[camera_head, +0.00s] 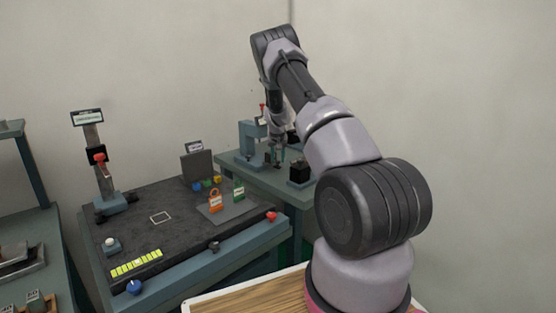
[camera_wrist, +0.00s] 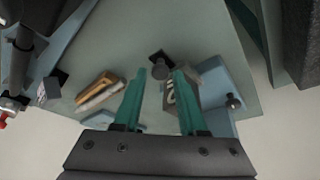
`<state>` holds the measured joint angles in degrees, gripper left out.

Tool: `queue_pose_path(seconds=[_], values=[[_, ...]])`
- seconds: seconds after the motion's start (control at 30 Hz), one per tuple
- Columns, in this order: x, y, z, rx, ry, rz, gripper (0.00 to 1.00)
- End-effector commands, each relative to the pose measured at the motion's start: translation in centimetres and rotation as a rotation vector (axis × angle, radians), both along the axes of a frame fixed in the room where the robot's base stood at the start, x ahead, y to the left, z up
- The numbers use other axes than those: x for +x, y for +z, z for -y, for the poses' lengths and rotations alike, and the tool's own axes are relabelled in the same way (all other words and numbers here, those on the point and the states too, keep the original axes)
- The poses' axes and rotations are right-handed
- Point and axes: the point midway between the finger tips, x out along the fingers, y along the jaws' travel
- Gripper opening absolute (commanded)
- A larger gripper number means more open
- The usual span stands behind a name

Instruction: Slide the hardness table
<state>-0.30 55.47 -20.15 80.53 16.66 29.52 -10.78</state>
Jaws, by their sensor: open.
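My gripper (camera_wrist: 163,80) points down over the back bench, its two teal fingers apart. It also shows in the head view (camera_head: 277,157), small and partly behind my arm. A dark round knob (camera_wrist: 160,68) on a small black base lies between and just beyond the fingertips; I cannot tell whether they touch it. A grey block with a pale marking (camera_wrist: 186,95) is partly behind the right finger. A blue-grey stand (camera_head: 248,140) with a red top is beside my gripper, probably the hardness tester. I cannot tell for sure which part is its sliding table.
The back bench (camera_head: 240,170) also carries a black block (camera_head: 299,171). In the wrist view, a blue-grey block (camera_wrist: 222,80) with a knob is at right, and wooden and white pieces (camera_wrist: 98,90) are at left. A dark-topped bench (camera_head: 135,215) stands nearer.

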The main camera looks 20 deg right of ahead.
Motion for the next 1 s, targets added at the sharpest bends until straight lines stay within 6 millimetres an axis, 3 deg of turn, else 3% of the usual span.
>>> queue_pose_path(seconds=[0.33, 0.43, 0.47, 1.0], values=[[0.15, -0.4, 0.09, 0.0, 0.0, 0.0, 0.41], [0.15, -0.39, 0.09, 0.0, 0.0, 0.0, 0.03], [0.15, -0.38, 0.09, 0.0, 0.0, 0.0, 0.0], [0.14, -0.37, 0.08, 0.0, 0.0, 0.0, 0.0]])
